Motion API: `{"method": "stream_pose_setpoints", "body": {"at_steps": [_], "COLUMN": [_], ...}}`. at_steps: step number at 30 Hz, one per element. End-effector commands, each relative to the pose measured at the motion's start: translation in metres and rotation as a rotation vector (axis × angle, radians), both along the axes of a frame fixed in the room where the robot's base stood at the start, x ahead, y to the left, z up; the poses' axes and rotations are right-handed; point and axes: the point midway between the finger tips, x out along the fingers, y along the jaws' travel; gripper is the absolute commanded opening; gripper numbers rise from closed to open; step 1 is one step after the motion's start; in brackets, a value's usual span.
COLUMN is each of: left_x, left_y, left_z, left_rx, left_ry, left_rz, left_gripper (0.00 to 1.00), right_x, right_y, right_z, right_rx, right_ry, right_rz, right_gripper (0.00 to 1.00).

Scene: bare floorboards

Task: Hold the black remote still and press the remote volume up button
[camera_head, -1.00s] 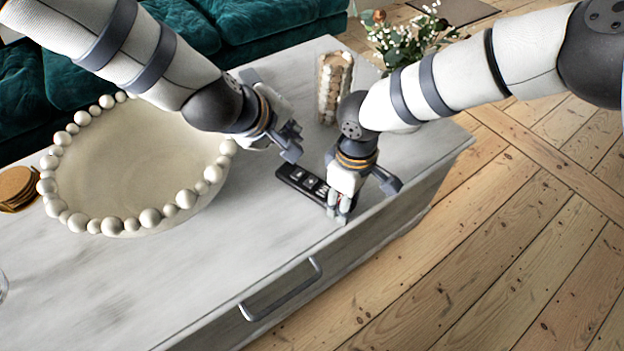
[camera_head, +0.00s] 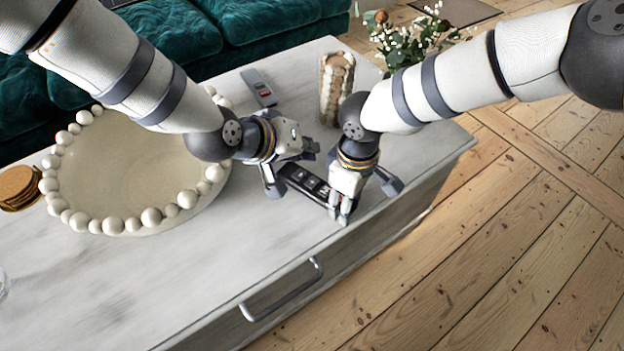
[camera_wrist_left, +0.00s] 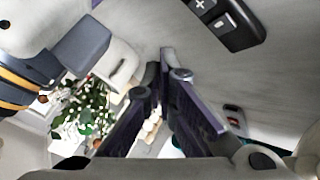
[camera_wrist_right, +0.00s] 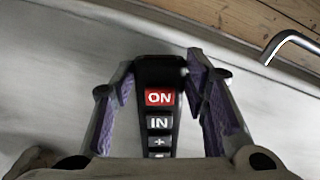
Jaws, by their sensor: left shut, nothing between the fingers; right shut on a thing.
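The black remote (camera_head: 304,180) lies on the grey tabletop near its front edge. My right gripper (camera_head: 342,210) is shut on the remote's ON end, a finger on each side. My left gripper (camera_head: 309,149) is shut and empty, just behind the remote's other end and apart from it. In the left wrist view its fingertips (camera_wrist_left: 167,58) are together, and the remote (camera_wrist_left: 232,28) with a plus button (camera_wrist_left: 200,4) is at upper right.
A grey device (camera_head: 258,87) with a red button lies farther back on the table. A beaded bowl (camera_head: 110,170) stands left of my left gripper. A jar-like ornament (camera_head: 335,88) and a flower plant (camera_head: 405,45) stand behind my right gripper.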

Motion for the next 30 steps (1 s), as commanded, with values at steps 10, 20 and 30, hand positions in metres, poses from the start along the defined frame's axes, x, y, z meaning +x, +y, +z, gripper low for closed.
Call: {"method": "stream_pose_setpoints", "body": {"at_steps": [10,20,30], "left_x": [0.0,0.0,0.0], "left_y": [0.0,0.0,0.0], "left_z": [-0.046,-0.054,-0.054], "left_rx": [0.0,0.0,0.0], "left_ry": [0.001,0.0,0.0], "left_rz": [-0.001,0.0,0.0], "left_gripper": [0.0,0.0,0.0], "right_x": [0.0,0.0,0.0], "right_y": [0.0,0.0,0.0], "right_z": [0.0,0.0,0.0], "right_rx": [0.0,0.0,0.0], "right_ry": [0.0,0.0,0.0], "right_rz": [0.0,0.0,0.0], "right_gripper": [0.1,0.1,0.1]}}
